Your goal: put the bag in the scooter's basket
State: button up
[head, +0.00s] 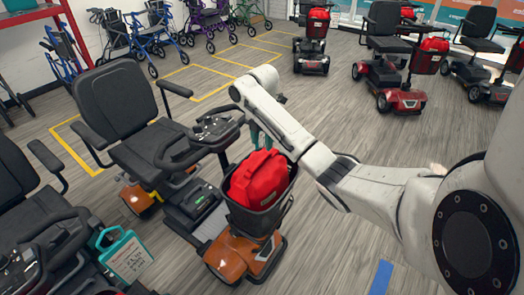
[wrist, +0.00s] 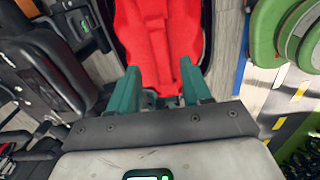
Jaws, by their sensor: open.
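The red bag (head: 258,178) sits in the black basket (head: 266,220) at the front of the orange scooter (head: 228,258). Its top stands above the rim. In the wrist view the red bag (wrist: 158,35) fills the top centre, with a strip of the dark basket (wrist: 207,35) beside it. My gripper (head: 262,137) is just above and behind the bag in the head view. In the wrist view the teal fingers of my gripper (wrist: 160,82) are apart, at the near end of the bag. I cannot tell whether they touch it.
The scooter's black seat (head: 118,98) and handlebar (head: 210,132) are left of my arm. Another scooter (head: 35,240) with a teal box (head: 126,256) stands at lower left. Red scooters (head: 398,75) and walkers (head: 205,20) stand at the back. The floor between is clear.

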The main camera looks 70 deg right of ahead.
notch_tip(320, 180, up, 6)
jog(key=p, duration=0.3)
jog(key=w+a+f+m+t+y, duration=0.1)
jog(key=w+a+f+m, duration=0.15)
jog(key=a, duration=0.75)
jog(key=w+a+f+m+t, duration=0.15)
jog(key=a+f, duration=0.25)
jog(key=a, duration=0.5)
jog(key=w+a+f+m+y, duration=0.1)
jog(key=a+f+m, duration=0.15)
jog(key=a, duration=0.75)
jog(key=s+a+f+m, duration=0.5)
jog(key=s+a, duration=0.3)
jog(key=s, duration=0.1)
jog(key=s+d+m+g+h, duration=0.1)
jog(key=s+m, duration=0.3)
jog(key=s, duration=0.9)
jog(key=shift+s+d+f+h, duration=0.25)
jog(key=shift+f+h, duration=0.1)
jog(key=shift+h, duration=0.25)
jog(key=shift+m+g, duration=0.25)
